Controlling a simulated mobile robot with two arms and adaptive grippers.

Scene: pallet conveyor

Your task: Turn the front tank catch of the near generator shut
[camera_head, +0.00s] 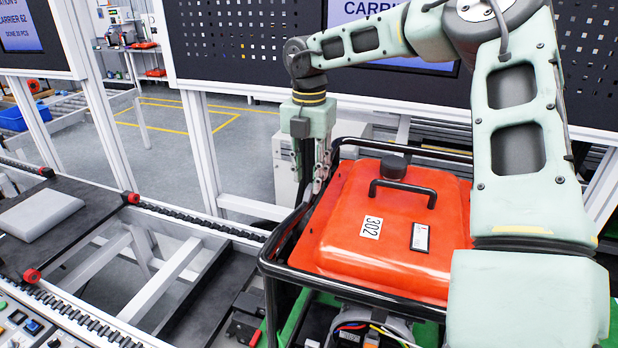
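The near generator has a red-orange tank (360,240) with a black handle (403,187), a dark round cap (393,166) and a "302" label, set inside a black tube frame (350,302). My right arm reaches over it from the right. My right gripper (316,186) points down at the tank's far left edge, close to the frame tube. Its fingers overlap each other in this view, so I cannot tell whether they are open, or touching anything. I cannot make out a front tank catch. My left gripper is not in view.
A conveyor with a roller chain (200,220) runs along the left, carrying a dark pallet (95,215) with a grey slab (40,212). A control panel (20,325) is at lower left. White posts and dark perforated panels stand behind. Wires show below the tank.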

